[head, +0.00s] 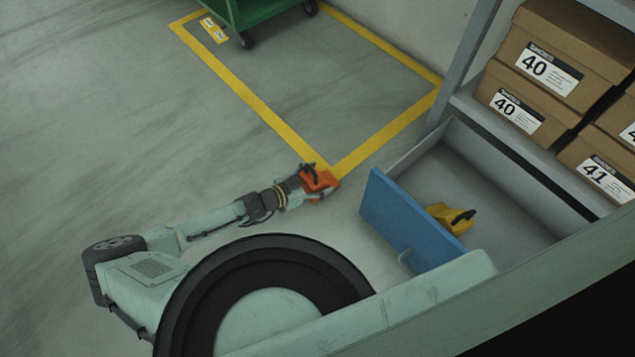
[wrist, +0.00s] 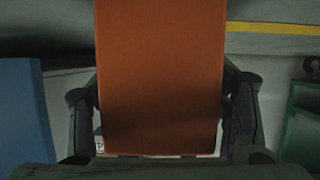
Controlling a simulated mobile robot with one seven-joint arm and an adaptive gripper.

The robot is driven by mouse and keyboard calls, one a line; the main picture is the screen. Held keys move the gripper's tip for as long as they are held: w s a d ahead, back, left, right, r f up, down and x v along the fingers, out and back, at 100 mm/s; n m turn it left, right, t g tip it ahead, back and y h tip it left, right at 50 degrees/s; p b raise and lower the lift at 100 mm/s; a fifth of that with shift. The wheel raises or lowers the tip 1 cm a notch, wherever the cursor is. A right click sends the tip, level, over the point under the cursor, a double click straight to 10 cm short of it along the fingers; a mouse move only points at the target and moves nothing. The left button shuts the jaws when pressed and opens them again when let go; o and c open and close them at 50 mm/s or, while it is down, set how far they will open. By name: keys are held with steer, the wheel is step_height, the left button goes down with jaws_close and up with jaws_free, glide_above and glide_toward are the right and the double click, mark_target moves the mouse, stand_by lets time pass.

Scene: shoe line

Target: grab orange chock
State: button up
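The orange chock (head: 322,181) is at the end of my outstretched arm, near the corner of the yellow floor marking. My gripper (head: 308,178) is around it, with dark fingers against its sides. In the wrist view the orange chock (wrist: 160,80) fills the middle as a broad orange face, and my gripper (wrist: 160,115) has one finger along its left edge and one along its right edge. I cannot tell whether the chock touches the floor. Its underside and far side are hidden.
An open drawer with a blue front (head: 408,222) is right of the gripper, with a yellow and black object (head: 452,218) inside. Shoe boxes (head: 560,55) fill the shelf above. A green cart (head: 262,12) stands at the back. Floor to the left is clear.

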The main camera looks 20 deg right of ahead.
steer(key=c, duration=1.2)
steer(key=shift+c, duration=0.2)
steer(key=shift+r, duration=0.2)
